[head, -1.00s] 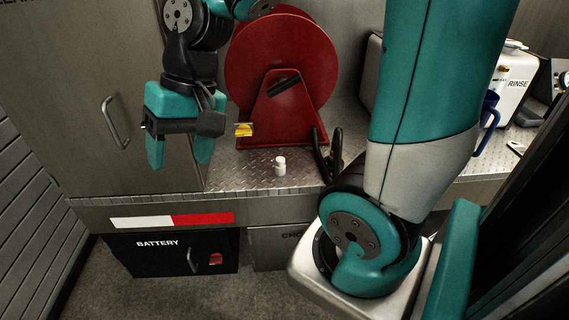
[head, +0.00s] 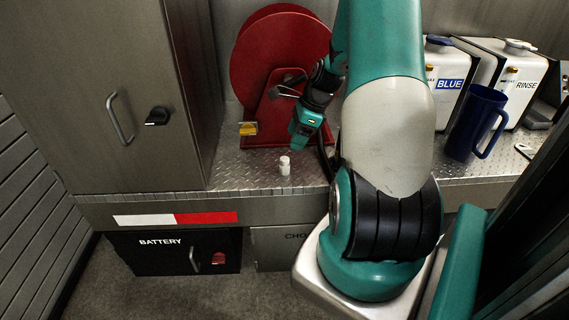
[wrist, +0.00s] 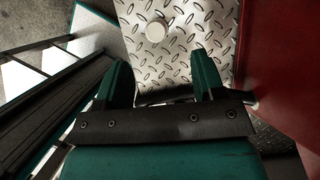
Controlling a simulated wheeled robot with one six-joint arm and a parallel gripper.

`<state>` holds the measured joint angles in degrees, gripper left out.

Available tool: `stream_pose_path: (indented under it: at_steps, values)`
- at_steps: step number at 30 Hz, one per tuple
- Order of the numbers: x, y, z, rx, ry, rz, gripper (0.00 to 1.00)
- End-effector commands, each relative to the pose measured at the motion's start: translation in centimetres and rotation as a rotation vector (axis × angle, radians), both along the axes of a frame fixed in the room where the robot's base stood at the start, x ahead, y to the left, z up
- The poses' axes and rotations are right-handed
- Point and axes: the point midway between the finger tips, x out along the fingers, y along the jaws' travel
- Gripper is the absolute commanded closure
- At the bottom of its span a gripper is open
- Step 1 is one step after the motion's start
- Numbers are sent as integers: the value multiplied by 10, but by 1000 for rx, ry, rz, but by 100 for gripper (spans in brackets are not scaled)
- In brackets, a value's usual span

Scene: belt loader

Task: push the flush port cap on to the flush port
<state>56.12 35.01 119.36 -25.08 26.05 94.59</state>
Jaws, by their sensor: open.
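A small white piece (head: 284,166) stands upright on the diamond-plate deck, near its front edge. It has a narrower top part over a wider body. It looks like the flush port with its cap, but I cannot tell where one ends or whether the cap is fully down. In the wrist view it shows from above as a white disc (wrist: 156,31) beyond my fingertips. My gripper (wrist: 160,68) is open with nothing between its fingers. In the head view my gripper (head: 303,131) is above and right of the white piece, apart from it, in front of the reel.
A red hose reel (head: 272,65) stands behind, with a yellow fitting (head: 247,129) at its left. A steel cabinet (head: 130,95) is at left. A blue jug (head: 476,123) and white containers (head: 500,85) stand at right. The deck around the white piece is clear.

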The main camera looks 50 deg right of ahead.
Motion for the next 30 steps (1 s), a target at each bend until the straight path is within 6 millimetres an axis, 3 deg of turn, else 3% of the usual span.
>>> stream_pose_path:
  at_steps: [6, 14, 24, 30]
  values:
    - [12, 12, -38, 2, 3, 2, 37]
    - [16, 17, -55, 2, 2, 2, 37]
    - [25, 30, -95, 0, 1, 4, 37]
    - [26, 30, -99, -1, 0, 2, 37]
